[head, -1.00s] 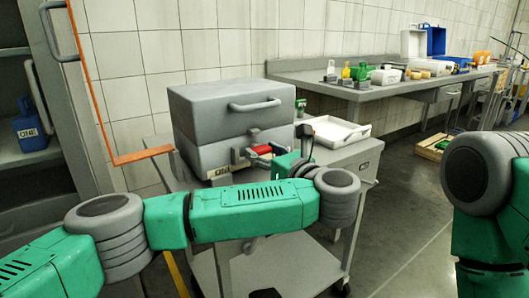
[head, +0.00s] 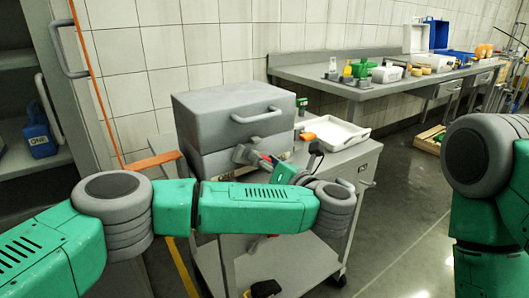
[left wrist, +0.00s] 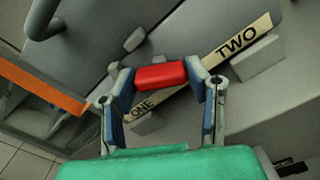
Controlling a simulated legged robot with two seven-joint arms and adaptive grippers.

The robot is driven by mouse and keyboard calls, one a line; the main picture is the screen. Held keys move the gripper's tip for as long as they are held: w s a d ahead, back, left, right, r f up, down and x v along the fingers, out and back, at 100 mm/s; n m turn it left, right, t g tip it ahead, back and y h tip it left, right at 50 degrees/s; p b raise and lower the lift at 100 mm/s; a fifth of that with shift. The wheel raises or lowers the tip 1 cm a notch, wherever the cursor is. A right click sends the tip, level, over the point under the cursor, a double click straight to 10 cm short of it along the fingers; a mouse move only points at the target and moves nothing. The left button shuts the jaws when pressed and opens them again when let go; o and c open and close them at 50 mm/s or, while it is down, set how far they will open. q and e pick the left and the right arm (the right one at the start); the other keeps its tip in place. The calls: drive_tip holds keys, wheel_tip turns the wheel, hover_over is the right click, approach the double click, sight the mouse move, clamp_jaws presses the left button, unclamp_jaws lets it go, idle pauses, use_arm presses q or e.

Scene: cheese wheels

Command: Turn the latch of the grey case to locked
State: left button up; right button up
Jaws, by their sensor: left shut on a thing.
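The grey case (head: 225,112) with a bar handle on its front stands on a grey cart. Its latch (left wrist: 161,75) has a red grip, which lies between the two fingertips of my left gripper (left wrist: 160,82); the gripper is shut on it. A pale label strip (left wrist: 190,70) behind the latch reads ONE at its lower left end and TWO at its upper right end. My right gripper is out of view.
A white tray (head: 352,137) and an orange item (head: 308,136) are on the cart, right of the case. An open cabinet with a blue jug (head: 38,140) stands left. A long bench (head: 300,73) with several items runs along the back wall.

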use_arm(q)
drive_tip(key=shift+d+r+m+p, duration=0.1)
drive_tip(key=shift+d+m+p, duration=0.05)
drive_tip(key=shift+m+p, duration=0.3)
drive_tip(key=o, duration=1.2)
drive_tip(key=shift+c, duration=0.2)
drive_tip(key=shift+d, duration=0.1)
